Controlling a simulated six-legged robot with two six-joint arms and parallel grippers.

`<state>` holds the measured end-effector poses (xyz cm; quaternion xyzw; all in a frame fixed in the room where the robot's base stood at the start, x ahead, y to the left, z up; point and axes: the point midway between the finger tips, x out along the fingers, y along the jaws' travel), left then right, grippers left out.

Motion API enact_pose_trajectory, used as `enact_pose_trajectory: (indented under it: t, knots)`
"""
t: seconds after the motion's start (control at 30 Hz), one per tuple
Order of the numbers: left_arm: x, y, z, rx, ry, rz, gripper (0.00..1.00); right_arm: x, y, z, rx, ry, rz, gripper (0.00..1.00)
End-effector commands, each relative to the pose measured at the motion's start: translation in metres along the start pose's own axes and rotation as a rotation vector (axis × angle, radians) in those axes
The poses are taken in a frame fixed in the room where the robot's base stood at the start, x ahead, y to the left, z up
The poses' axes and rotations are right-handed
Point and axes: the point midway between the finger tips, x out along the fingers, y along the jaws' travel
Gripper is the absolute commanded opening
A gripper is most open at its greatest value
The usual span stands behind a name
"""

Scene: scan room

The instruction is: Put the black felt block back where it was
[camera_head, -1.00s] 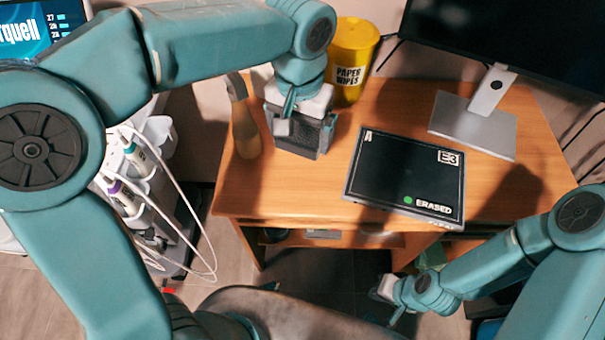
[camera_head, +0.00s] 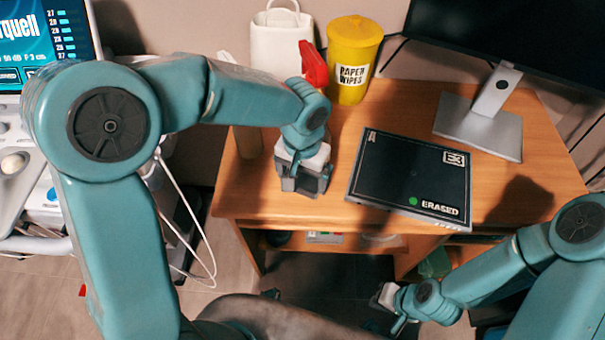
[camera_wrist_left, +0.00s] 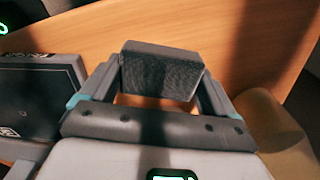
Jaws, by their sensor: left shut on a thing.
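The black felt block (camera_wrist_left: 160,72), dark grey and textured, sits between the two fingers of my left gripper (camera_wrist_left: 158,85) in the left wrist view. Wooden desk top shows around it; I cannot tell whether it touches the wood. In the head view my left gripper (camera_head: 304,184) points down over the left part of the desk, near its front edge, and largely hides the block. My right gripper (camera_head: 384,298) is low in front of the desk, away from the block; its fingers are too small to judge.
A black panel marked ERASED (camera_head: 412,178) lies right of my left gripper. A yellow paper wipes tub (camera_head: 351,75), a white container (camera_head: 280,45) and a tan bottle (camera_wrist_left: 268,125) stand nearby. A monitor stand (camera_head: 480,126) is at the back right.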

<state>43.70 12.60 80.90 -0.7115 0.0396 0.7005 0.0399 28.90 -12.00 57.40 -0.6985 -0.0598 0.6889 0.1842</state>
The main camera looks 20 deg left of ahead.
Motion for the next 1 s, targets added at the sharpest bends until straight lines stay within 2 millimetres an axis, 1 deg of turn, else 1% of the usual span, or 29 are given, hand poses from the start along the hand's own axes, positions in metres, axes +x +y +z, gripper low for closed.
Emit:
enact_pose_trajectory:
  t: [0.03, 0.07, 0.27, 0.37, 0.47, 0.7, 0.8, 0.9, 1.0]
  knots:
    - [0.002, 0.000, 0.002, 0.000, -0.008, -0.001, 0.96, 0.001, 0.000, 0.000, 0.000, 0.000, 0.000, 0.00]
    - [0.002, 0.000, 0.002, 0.001, -0.008, -0.001, 1.00, 0.001, 0.000, 0.000, 0.000, 0.000, 0.000, 0.00]
    - [0.003, 0.000, 0.002, 0.001, -0.009, -0.001, 1.00, 0.001, 0.000, 0.000, 0.000, 0.000, 0.000, 0.00]
    - [-0.001, 0.000, 0.002, 0.000, -0.008, -0.001, 1.00, 0.000, 0.000, 0.000, 0.000, 0.000, 0.000, 0.00]
    - [-0.015, 0.000, 0.001, 0.000, -0.004, -0.001, 1.00, -0.003, -0.001, 0.000, 0.000, 0.000, 0.000, 0.00]
    - [-0.071, 0.001, 0.000, 0.000, -0.002, 0.000, 1.00, -0.013, -0.004, 0.000, 0.000, 0.000, 0.000, 0.00]
    - [-0.092, 0.000, 0.000, 0.000, -0.001, -0.001, 1.00, -0.015, -0.006, 0.000, 0.000, 0.000, 0.000, 0.00]
    - [-0.107, 0.000, 0.000, 0.001, -0.004, -0.001, 1.00, -0.018, -0.006, 0.000, 0.000, 0.000, 0.000, 0.00]
    - [-0.116, 0.001, 0.001, 0.001, -0.004, -0.001, 1.00, -0.019, -0.007, 0.000, 0.000, 0.000, 0.000, 0.00]
